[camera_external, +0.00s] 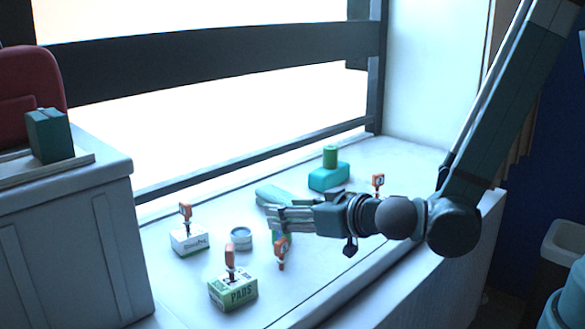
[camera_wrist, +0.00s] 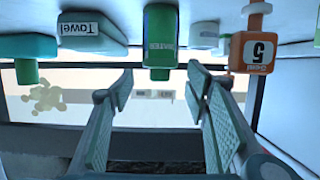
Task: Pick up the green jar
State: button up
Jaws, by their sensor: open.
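A small green cylinder (camera_external: 330,156), which looks like the green jar, stands on a teal block (camera_external: 328,177) at the back of the white surface. In the wrist view, which is upside down, the green cylinder (camera_wrist: 26,71) shows at the left against the teal block (camera_wrist: 27,46). My gripper (camera_external: 272,214) is apart from it, nearer the camera and pointing left. In the wrist view my gripper (camera_wrist: 155,84) has its fingers spread with nothing between them.
Boxes with orange-topped holders, including a PADS box (camera_external: 233,289), stand in front. A dark rail (camera_external: 220,62) runs behind.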

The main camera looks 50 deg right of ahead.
jog(key=shift+x, duration=1.3)
jog(key=c, duration=1.4)
